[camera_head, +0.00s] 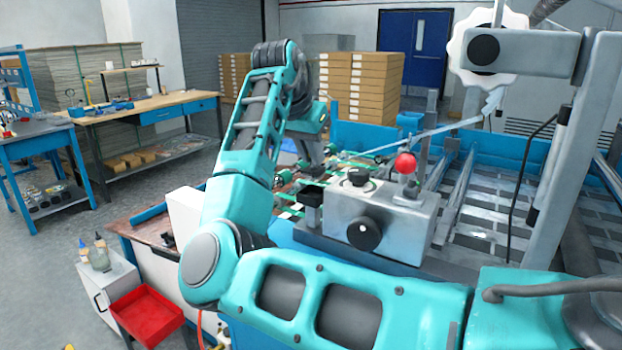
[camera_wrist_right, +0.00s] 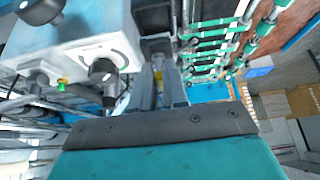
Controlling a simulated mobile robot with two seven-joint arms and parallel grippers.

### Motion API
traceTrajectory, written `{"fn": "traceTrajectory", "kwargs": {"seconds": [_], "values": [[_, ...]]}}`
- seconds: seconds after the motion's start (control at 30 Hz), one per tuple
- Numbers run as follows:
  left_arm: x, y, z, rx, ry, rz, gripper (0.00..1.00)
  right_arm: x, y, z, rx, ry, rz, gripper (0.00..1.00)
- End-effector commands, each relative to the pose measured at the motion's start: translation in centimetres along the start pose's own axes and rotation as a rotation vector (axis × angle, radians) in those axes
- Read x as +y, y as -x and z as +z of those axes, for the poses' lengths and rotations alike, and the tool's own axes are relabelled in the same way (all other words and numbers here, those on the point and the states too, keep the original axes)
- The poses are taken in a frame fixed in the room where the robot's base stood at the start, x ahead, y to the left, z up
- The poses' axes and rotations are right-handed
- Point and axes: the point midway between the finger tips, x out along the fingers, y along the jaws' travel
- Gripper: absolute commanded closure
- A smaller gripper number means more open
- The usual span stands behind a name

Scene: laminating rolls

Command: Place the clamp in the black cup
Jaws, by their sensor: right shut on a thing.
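The black cup (camera_head: 311,208) is a small dark square holder at the left side of a grey metal box. In the right wrist view the cup (camera_wrist_right: 154,18) is just beyond the fingertips. My right gripper (camera_head: 312,166) is above and behind the cup in the head view, pointing down. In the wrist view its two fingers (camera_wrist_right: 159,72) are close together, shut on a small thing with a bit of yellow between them. That thing is mostly hidden, and I cannot make out the clamp's shape. My left gripper is not in view.
The grey box (camera_head: 385,215) with black knobs and a red ball knob (camera_head: 405,163) stands right beside the cup. Green-banded rods (camera_wrist_right: 205,45) lie near the gripper. A red bin (camera_head: 146,313) and a wooden workbench (camera_head: 150,103) are at the left.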

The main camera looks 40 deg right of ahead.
Motion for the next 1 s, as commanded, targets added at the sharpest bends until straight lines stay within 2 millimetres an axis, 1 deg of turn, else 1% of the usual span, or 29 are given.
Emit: {"fn": "traceTrajectory", "kwargs": {"seconds": [0.23,0.43,0.8,0.83,1.0], "values": [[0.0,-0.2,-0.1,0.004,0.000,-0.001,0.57,0.0,-1.7,1.0,-0.001,0.000,0.000,1.00],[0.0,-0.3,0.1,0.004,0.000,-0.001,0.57,0.0,-4.2,2.5,-0.001,0.000,0.000,1.00],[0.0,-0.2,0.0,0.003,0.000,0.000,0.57,0.0,-4.6,2.6,0.000,0.000,0.000,1.00],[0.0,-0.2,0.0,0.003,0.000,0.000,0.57,0.0,-4.7,2.7,0.000,0.000,0.000,0.86],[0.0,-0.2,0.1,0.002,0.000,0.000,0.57,0.0,-4.7,2.7,0.000,0.000,0.000,0.69]]}}
